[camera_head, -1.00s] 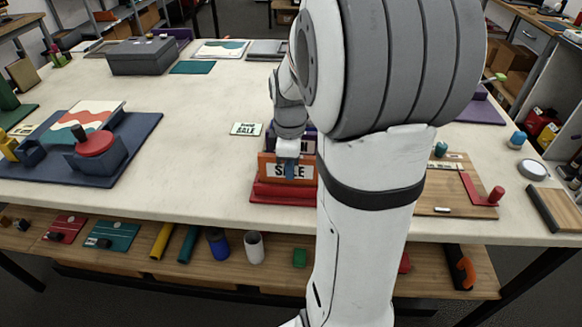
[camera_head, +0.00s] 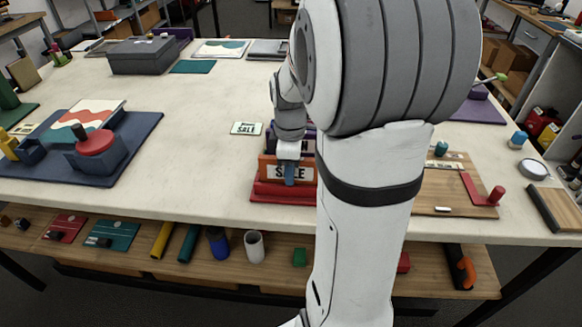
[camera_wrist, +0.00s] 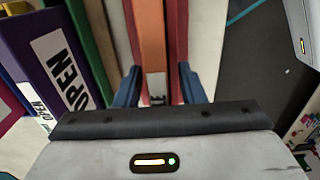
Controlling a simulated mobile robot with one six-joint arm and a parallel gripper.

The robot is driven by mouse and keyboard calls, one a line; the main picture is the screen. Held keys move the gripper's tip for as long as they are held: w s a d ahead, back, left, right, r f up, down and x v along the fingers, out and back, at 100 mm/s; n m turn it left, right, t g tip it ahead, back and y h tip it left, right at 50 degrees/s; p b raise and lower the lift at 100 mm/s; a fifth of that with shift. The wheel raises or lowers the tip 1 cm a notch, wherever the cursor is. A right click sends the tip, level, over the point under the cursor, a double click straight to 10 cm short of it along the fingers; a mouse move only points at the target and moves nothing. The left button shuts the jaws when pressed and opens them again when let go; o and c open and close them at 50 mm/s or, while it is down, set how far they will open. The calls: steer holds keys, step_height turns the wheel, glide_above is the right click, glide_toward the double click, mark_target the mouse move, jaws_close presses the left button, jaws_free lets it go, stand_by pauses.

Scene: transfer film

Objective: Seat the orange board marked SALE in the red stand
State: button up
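The orange board marked SALE (camera_head: 272,171) stands upright at the red stand (camera_head: 283,191) near the table's front edge. Its lower edge meets the stand, but the slot is hidden, so its depth in it cannot be told. In the wrist view the orange board (camera_wrist: 151,38) lies between my two blue fingers, with red parts of the stand (camera_wrist: 177,40) beside it. My gripper (camera_head: 290,174) straddles the board, one finger in front of its label. In the wrist view my gripper (camera_wrist: 159,86) shows a gap between the right finger and the board's face, so it looks open.
A purple board marked OPEN (camera_wrist: 52,70) and a green board (camera_wrist: 93,50) stand close behind the orange one. A small SALE card (camera_head: 246,128) lies left of the stand. A wooden board with a red lever (camera_head: 452,195) lies right.

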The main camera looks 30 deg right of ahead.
step_height(320, 180, up, 12)
steer(key=shift+a, duration=0.1)
steer(key=s+a+f+m+t, duration=0.2)
steer(key=s+a+f+m, duration=0.4)
steer(key=s+a+m, duration=0.5)
steer(key=shift+s+a+t, duration=0.3)
steer(key=shift+s+a, duration=0.15)
steer(key=shift+s, duration=0.25)
